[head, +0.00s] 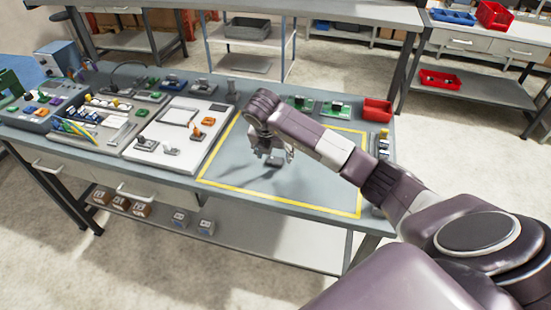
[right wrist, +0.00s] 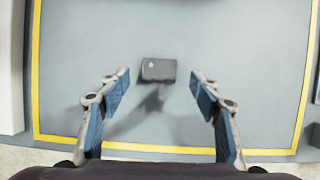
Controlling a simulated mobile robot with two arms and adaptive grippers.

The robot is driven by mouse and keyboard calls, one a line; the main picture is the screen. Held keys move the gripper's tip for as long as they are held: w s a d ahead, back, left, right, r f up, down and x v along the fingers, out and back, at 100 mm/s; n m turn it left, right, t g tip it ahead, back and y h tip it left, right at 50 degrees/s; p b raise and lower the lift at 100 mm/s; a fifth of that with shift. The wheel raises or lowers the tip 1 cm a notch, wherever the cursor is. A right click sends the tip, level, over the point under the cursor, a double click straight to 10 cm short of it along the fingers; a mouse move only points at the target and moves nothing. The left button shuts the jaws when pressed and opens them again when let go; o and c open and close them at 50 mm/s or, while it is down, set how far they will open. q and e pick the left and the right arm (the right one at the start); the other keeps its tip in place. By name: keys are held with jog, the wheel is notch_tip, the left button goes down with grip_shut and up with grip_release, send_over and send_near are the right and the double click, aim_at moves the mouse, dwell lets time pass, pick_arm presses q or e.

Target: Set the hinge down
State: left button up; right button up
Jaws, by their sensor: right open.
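The hinge, a small dark grey block with a round mark near one end (right wrist: 158,70), lies on the grey tabletop inside the yellow-taped area. In the head view the hinge (head: 274,163) shows just below my right gripper (head: 272,152). In the right wrist view my right gripper (right wrist: 159,82) is open, its blue-padded fingers spread wide. The hinge lies beyond the fingertips, roughly centred between them, and neither finger touches it. My left gripper is in neither view.
The yellow tape (head: 290,203) borders a mostly bare work area. A white board with parts (head: 172,132) lies to its left. Green circuit boards (head: 336,108) and a red bin (head: 377,111) stand along the back right. Trays with small parts (head: 92,115) fill the left end.

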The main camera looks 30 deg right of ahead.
aim_at(275, 161)
jog(key=shift+p+x, duration=0.3)
jog(key=shift+x, duration=1.25)
jog(key=shift+a, duration=0.1)
jog(key=c, duration=1.4)
jog(key=shift+o, duration=0.2)
jog(key=shift+r, duration=0.1)
